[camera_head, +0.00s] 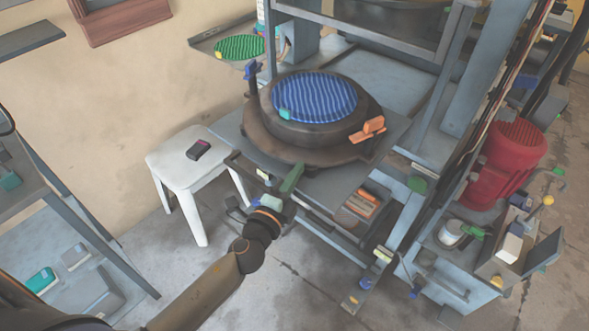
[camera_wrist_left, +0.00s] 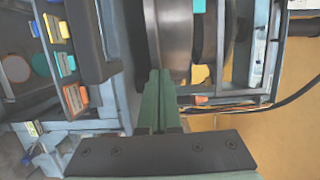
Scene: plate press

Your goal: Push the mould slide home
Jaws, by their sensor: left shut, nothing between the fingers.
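The mould (camera_head: 310,130) is a dark round body with a blue striped disc (camera_head: 315,97) on top. It sits on a wider dark base on the grey slide plate (camera_head: 335,183), at the front of the press frame. My left gripper (camera_head: 296,169) has green fingers that are shut and empty, with tips at the front edge of the mould's base. In the left wrist view the shut fingers (camera_wrist_left: 160,75) point at the side of the mould (camera_wrist_left: 174,35). I cannot tell whether they touch it. My right gripper is not in view.
A white stool (camera_head: 185,160) with a dark phone-like item stands left of the press. An orange block (camera_head: 368,129) sits at the mould's right edge. A red motor (camera_head: 507,165) and cluttered shelves stand on the right. A green striped disc (camera_head: 239,47) is behind.

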